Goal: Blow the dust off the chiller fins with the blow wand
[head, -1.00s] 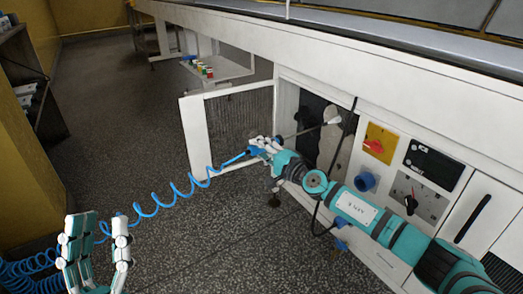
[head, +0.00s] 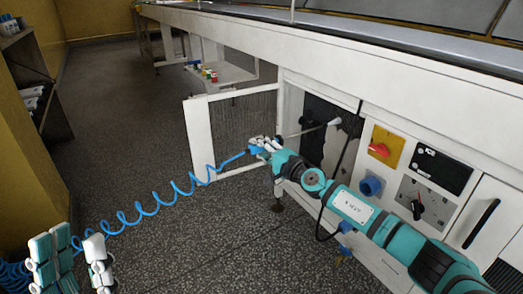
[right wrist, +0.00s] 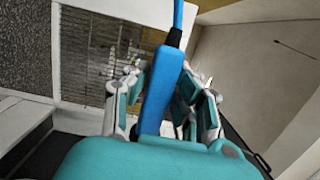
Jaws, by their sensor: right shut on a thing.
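My right gripper (head: 264,147) is shut on the blue blow wand (right wrist: 160,92), in front of the open cabinet. A thin tube (head: 300,131) reaches right from the gripper to a pale tip (head: 334,122) at the cabinet opening. Inside the opening are dark and pale grey patches (head: 325,142); I cannot tell fins from dust there. In the right wrist view a fine grid with pale patches (right wrist: 92,68) lies behind the fingers; the wand's outlet end is hidden. My left gripper (head: 72,250) is open and empty at the lower left.
A coiled blue hose (head: 155,208) runs from the wand to the lower left. The white-framed door (head: 200,135) stands open left of the cabinet. A red-and-yellow switch (head: 384,147) and a dial panel (head: 425,200) are on the right.

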